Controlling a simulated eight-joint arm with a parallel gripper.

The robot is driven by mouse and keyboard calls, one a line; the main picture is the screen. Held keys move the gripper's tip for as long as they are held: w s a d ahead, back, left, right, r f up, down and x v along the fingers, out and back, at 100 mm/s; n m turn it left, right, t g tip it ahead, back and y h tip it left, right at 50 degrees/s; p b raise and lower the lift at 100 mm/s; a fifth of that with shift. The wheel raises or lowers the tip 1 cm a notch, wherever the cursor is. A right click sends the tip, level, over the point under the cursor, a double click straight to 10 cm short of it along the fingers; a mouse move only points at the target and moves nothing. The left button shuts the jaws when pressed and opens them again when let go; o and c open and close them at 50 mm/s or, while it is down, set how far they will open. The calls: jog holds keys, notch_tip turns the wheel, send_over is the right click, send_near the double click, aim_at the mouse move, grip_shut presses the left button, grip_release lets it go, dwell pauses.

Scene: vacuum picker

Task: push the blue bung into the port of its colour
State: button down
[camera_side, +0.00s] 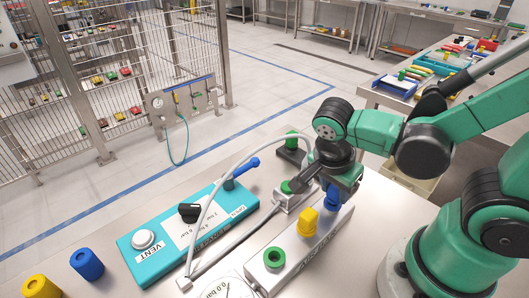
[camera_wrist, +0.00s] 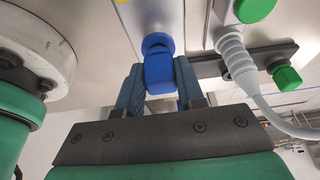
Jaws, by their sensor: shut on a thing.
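My gripper (camera_side: 338,187) is over the far end of the pale manifold block (camera_side: 322,239) in the side view. It is shut on the blue bung (camera_side: 332,201), with one blue-grey finger on each side of it in the wrist view (camera_wrist: 158,76). A blue ring (camera_wrist: 156,40) shows at the bung's far end in the wrist view, on the block face. The bung is lined up with this ring and appears to meet it; how deep it sits is hidden.
A yellow bung (camera_side: 307,222) stands on the block, with an open green port (camera_side: 274,258) nearer the camera. A teal valve box (camera_side: 185,228) with a blue lever, and a pale hose (camera_side: 203,215), lie left. Loose blue (camera_side: 87,264) and yellow (camera_side: 40,287) pieces stand front left.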

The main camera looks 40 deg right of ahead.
jog(key=shift+f, duration=0.4)
jog(key=shift+c, duration=2.3)
grip_release()
jog(key=shift+r, duration=0.1)
jog(key=shift+v, duration=2.9)
